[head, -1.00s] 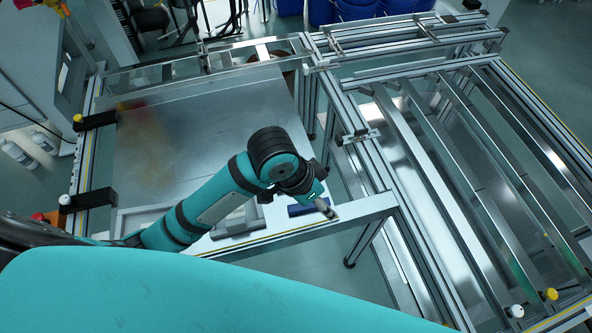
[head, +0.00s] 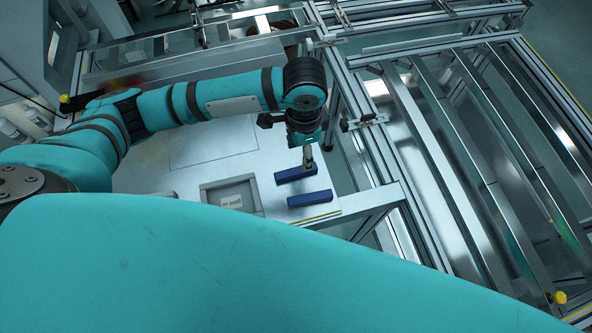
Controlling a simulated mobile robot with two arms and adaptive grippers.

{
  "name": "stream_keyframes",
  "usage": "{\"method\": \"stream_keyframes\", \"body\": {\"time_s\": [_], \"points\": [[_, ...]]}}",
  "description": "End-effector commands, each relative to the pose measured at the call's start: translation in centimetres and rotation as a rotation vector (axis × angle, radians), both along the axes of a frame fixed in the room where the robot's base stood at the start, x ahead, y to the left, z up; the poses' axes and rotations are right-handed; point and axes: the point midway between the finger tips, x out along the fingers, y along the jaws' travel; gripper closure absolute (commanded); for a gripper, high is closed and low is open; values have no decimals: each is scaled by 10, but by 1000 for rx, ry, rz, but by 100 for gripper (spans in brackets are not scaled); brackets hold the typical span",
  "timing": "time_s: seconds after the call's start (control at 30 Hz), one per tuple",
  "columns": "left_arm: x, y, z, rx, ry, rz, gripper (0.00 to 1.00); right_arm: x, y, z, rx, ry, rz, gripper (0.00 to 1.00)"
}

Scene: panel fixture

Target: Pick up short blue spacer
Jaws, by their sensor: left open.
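Two blue spacer bars lie on the light panel near its right edge. The farther spacer (head: 290,175) and the nearer spacer (head: 310,199) look close in length, so I cannot tell which is the short one. My left gripper (head: 308,160) points down at the right end of the farther spacer and hides a little of it. It is open, and I cannot tell whether its fingers touch the spacer. My right gripper is not in view.
A grey tray (head: 210,200) with a small label lies left of the spacers. The panel (head: 160,165) has bare room farther left. Metal frame rails (head: 440,165) stand to the right, with gaps between them. My own teal arm part covers the bottom of the view.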

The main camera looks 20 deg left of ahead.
Motion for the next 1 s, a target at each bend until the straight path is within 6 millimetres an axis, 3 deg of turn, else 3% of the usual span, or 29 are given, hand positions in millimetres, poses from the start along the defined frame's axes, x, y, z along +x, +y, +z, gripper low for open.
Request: {"method": "stream_keyframes", "body": {"time_s": [0.1,0.3,0.6,0.93,1.0], "points": [[0,0,-20,1,2,0,50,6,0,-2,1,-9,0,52],[0,0,-32,0,-1,0,50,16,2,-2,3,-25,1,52],[0,0,-73,1,1,0,50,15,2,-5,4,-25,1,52],[1,0,-82,0,-3,-1,50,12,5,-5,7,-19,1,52],[1,0,-82,0,-3,-1,58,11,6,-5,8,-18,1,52]]}}
